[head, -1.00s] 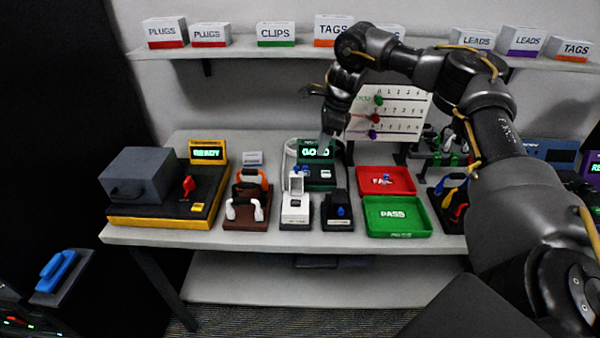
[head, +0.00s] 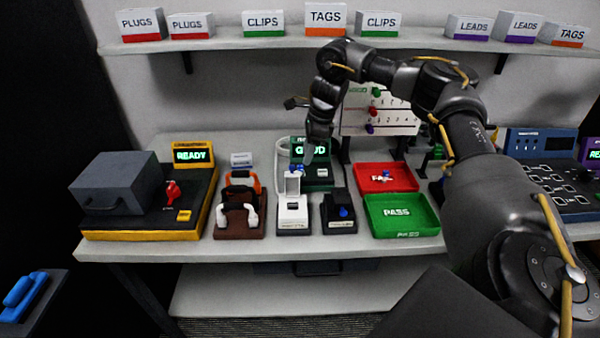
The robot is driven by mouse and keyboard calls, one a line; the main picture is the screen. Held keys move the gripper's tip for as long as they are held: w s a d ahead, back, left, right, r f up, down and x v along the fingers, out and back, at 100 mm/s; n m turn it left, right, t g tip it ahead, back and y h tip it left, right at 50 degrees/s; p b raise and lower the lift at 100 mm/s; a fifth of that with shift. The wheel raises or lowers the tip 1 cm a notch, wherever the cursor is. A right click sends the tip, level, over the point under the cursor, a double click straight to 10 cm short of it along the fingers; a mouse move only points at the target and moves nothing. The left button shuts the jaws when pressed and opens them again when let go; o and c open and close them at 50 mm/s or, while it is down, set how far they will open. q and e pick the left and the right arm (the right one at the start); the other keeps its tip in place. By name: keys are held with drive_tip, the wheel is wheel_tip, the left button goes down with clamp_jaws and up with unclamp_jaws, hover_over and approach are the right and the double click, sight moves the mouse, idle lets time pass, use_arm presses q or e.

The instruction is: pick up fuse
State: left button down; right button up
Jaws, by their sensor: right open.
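Small blue-topped pieces, possibly fuses, show in several places: one (head: 343,211) on a black block (head: 339,222), one (head: 297,168) at the front left of the green tester (head: 319,181), and a blue and white one (head: 386,175) in the red FAIL tray (head: 404,186). I cannot tell for sure which is the fuse. My right gripper (head: 308,156) is open, pointing down in front of the tester's lit screen, close to the blue piece there. Whether it touches anything is too small to tell. My left gripper is not in view.
A white holder with a raised lid (head: 292,211) stands in front of the tester. The green PASS tray (head: 402,229) is at right. A brown rack (head: 240,227) and a yellow-based machine reading READY (head: 145,236) are at left. A shelf (head: 230,43) with labelled boxes hangs behind.

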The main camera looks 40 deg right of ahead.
sight(301, 166)
drive_tip(key=shift+w+p+x, duration=0.15)
drive_tip(key=shift+p+x, duration=0.15)
drive_tip(key=shift+x, duration=0.95)
drive_tip(key=shift+w+p+x, duration=0.15)
drive_tip(key=shift+p+x, duration=0.15)
drive_tip(key=shift+x, duration=1)
clamp_jaws()
